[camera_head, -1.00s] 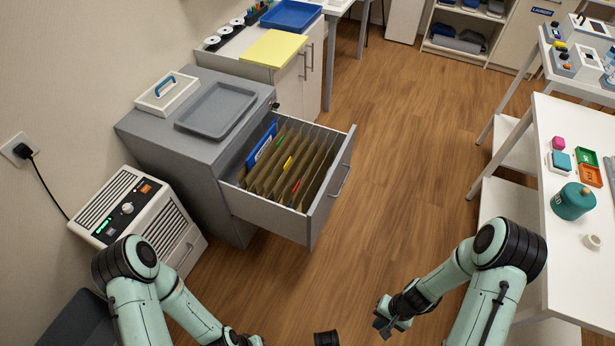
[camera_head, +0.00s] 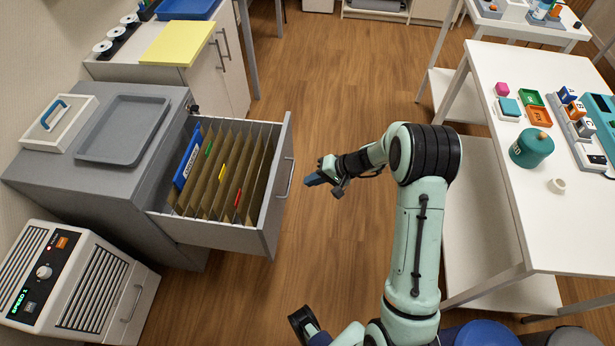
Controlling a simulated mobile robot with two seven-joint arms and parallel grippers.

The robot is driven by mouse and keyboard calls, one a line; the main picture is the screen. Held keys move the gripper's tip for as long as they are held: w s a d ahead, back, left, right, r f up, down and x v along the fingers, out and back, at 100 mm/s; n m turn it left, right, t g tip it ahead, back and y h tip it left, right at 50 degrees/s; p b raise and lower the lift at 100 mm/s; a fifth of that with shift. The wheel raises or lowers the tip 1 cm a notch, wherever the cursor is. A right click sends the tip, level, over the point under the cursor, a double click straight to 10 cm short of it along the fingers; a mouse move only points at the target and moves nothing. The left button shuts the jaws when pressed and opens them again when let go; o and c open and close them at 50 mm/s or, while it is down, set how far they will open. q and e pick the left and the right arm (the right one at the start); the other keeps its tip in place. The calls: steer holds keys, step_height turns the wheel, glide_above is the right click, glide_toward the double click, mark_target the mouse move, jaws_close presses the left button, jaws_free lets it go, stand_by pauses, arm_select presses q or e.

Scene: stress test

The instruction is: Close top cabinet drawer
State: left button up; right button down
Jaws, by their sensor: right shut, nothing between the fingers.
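The grey cabinet (camera_head: 150,225) stands at the left with its top drawer (camera_head: 268,215) pulled well out. The drawer holds several hanging folders (camera_head: 220,175) with coloured tabs. A bar handle (camera_head: 290,178) is on the drawer's front face. My right gripper (camera_head: 308,181) is shut and empty, just right of the handle in the picture, with a small gap seeming to lie between them. A dark part at the bottom edge (camera_head: 302,320) seems to be my left gripper; its fingers cannot be made out.
A grey tray (camera_head: 125,130) and a white box with a blue handle (camera_head: 60,122) lie on the cabinet top. A white heater-like unit (camera_head: 75,285) stands in front. A white table (camera_head: 500,62) is at the right. Wood floor lies clear between.

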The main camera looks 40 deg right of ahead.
mark_target(275, 187)
steer(key=x, duration=0.3)
steer(key=r+x, duration=0.1)
steer(key=x, duration=0.2)
steer(key=w+a+x, duration=0.1)
steer(key=x, duration=0.2)
steer(key=shift+r, duration=0.25)
steer(key=shift+w+a, duration=0.3)
steer(key=shift+w, duration=0.15)
steer(key=shift+w+a, duration=0.1)
